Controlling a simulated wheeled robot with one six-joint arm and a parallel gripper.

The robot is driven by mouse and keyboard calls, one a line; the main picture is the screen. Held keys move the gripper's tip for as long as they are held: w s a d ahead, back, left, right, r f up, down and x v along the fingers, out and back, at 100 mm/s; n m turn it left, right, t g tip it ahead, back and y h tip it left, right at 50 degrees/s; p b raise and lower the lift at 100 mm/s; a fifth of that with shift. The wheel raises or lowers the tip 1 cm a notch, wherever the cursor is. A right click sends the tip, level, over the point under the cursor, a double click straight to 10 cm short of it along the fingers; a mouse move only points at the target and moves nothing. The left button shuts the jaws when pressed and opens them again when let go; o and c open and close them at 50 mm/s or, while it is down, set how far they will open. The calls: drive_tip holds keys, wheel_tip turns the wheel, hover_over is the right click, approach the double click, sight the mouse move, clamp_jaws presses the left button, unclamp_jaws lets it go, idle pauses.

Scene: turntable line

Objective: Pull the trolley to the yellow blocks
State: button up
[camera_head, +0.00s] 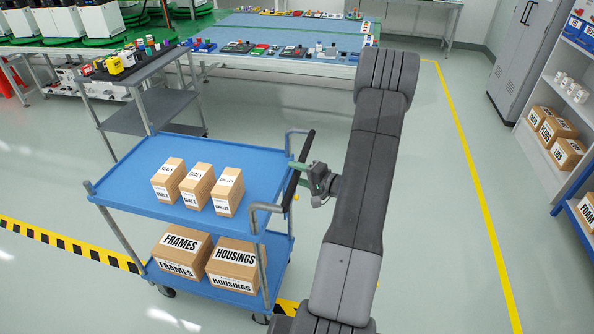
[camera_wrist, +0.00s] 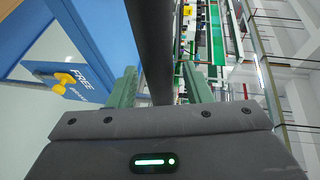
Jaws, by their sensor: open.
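The trolley (camera_head: 125,212) is a blue two-deck cart in the head view, with cartons on both decks. Its black push handle (camera_head: 302,160) is at its right end. My gripper (camera_head: 300,167) is at that handle. In the wrist view, the green fingers of my gripper (camera_wrist: 160,85) stand apart, with the black handle bar (camera_wrist: 152,45) between them. I see no clear gap closed onto the bar. A yellow lever (camera_wrist: 65,79) on the trolley sits beside a label reading "FREE". I see no yellow blocks on the floor in view.
A grey cart (camera_head: 160,112) with small coloured items stands close behind the trolley. Workbenches (camera_head: 290,30) line the back. A shelf (camera_head: 545,165) with cartons and a grey cabinet (camera_head: 525,50) are at right. Floor (camera_head: 440,220) is clear between my arm and the yellow line.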

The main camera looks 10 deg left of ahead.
drive_tip(key=shift+w+a, duration=0.1)
drive_tip(key=shift+a, duration=0.15)
drive_tip(key=shift+f, duration=0.1)
clamp_jaws()
drive_tip(key=shift+d, duration=0.15)
